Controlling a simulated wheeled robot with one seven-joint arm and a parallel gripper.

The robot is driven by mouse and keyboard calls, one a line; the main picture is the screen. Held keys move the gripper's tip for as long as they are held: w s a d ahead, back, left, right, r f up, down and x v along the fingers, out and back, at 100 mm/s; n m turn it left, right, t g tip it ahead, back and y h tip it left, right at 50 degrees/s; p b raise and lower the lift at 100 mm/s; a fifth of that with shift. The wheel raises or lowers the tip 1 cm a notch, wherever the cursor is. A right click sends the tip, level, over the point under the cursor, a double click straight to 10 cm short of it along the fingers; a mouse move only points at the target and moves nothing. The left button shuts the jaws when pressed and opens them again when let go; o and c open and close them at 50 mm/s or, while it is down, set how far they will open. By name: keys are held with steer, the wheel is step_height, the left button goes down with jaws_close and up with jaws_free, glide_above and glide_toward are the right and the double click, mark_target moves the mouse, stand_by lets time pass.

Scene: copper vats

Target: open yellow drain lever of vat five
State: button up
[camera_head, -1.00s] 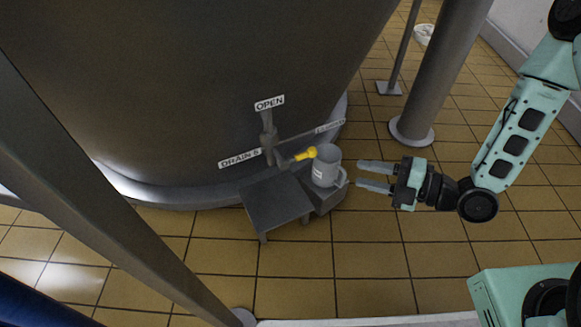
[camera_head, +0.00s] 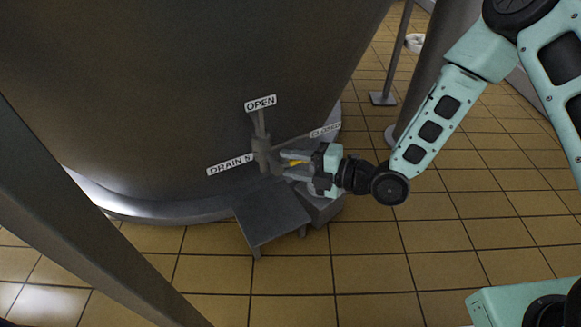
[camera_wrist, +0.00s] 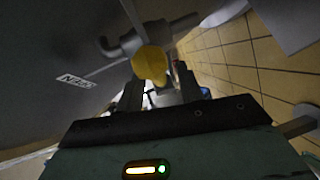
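The yellow lever end (camera_head: 295,163) sticks out from the drain valve (camera_head: 262,150) on the vat's lower wall. The lever points right, toward the CLOSED label (camera_head: 325,130). My gripper (camera_head: 283,164) is open, with its fingers on either side of the yellow end, which they partly hide. In the wrist view the yellow knob (camera_wrist: 150,63) stands large just in front of my gripper (camera_wrist: 158,88). I cannot tell whether the fingers touch it. The OPEN label (camera_head: 260,103) is above the valve and the DRAIN 5 label (camera_head: 230,164) is to its left.
A low grey metal stand (camera_head: 270,218) is below the valve. The grey mug is mostly hidden behind my gripper. A dark beam (camera_head: 75,215) crosses the left foreground. A thick post (camera_head: 425,75) stands at the right.

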steer(key=shift+w+a, duration=0.2)
steer(key=shift+a, duration=0.2)
jaws_close()
